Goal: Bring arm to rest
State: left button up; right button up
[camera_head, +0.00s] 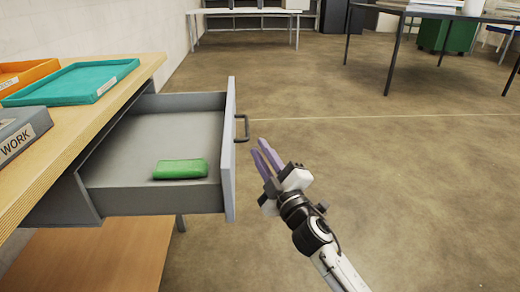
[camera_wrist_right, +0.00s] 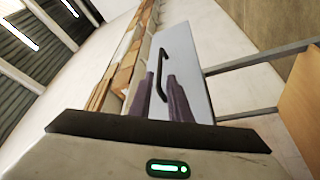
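My right gripper (camera_head: 260,147) is in the head view, just right of and below the handle of the open drawer. Its two purple fingers have a gap between them, and nothing shows in it. In the right wrist view the fingers (camera_wrist_right: 160,95) point toward the dark drawer handle (camera_wrist_right: 162,72). In the head view the handle (camera_head: 242,128) looks apart from the fingertips. The grey drawer (camera_head: 150,135) is pulled out from under the wooden table, with a green block-like item (camera_head: 180,169) lying inside. My left gripper is not in view.
The wooden tabletop (camera_head: 72,125) at left holds a teal tray (camera_head: 70,84), an orange tray (camera_head: 28,72) and a grey labelled tray (camera_head: 18,130). Open floor (camera_head: 420,180) lies to the right. Other tables stand at the back.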

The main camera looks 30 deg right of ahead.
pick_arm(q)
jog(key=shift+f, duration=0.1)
